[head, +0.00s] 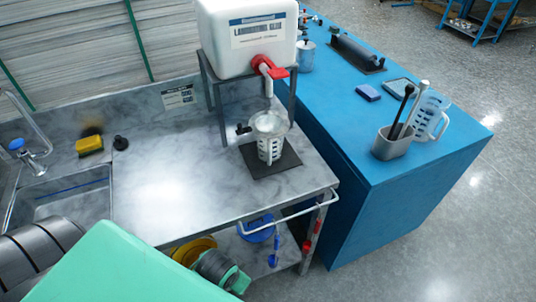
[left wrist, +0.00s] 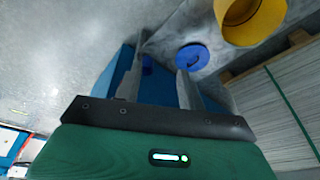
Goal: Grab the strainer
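A round blue piece (head: 258,228) on the lower shelf under the steel worktop may be the strainer, but I cannot tell for sure. A round blue piece also shows in the left wrist view (left wrist: 192,57), just beyond the right-hand finger. My left gripper (left wrist: 161,82) is open, with nothing visibly held between its fingers. In the head view my green arm covers the lower left and the left fingertips are hidden. My right gripper is not in view.
A yellow bucket (head: 196,248) stands low by the shelf. A white rail (head: 290,222) runs along the worktop's front edge, with blue and red items near it. A measuring jug (head: 269,138) stands under the glue tank (head: 248,36). The blue bench (head: 375,155) stands at right.

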